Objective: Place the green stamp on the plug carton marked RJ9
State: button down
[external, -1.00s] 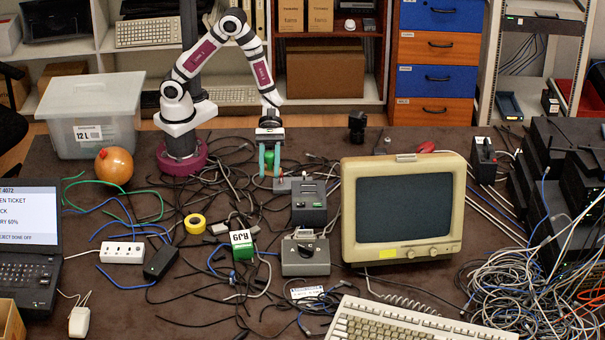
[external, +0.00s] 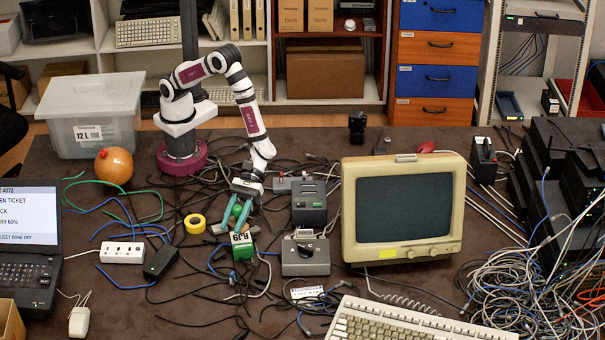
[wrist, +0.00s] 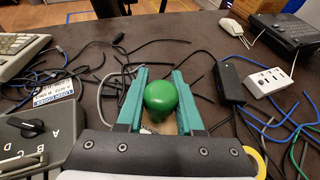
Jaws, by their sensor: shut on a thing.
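My gripper (external: 231,222) is shut on the green stamp (wrist: 161,97), whose round green knob shows between the two teal fingers in the wrist view. In the external view the fingers partly hide the stamp. I cannot tell whether the stamp touches the carton.
A grey switch box with a dial (external: 305,257) stands right of the carton, and a dark grey device (external: 309,203) behind it. A yellow tape roll (external: 195,224) and a black adapter (external: 160,262) lie left. Loose cables surround the carton.

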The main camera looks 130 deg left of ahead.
jog(key=f, duration=0.4)
jog(key=shift+w+a+f, duration=0.15)
jog(key=shift+w, duration=0.05)
jog(key=shift+f, duration=0.15)
jog(key=c, duration=0.5)
grip_release()
jog(key=shift+c, duration=0.2)
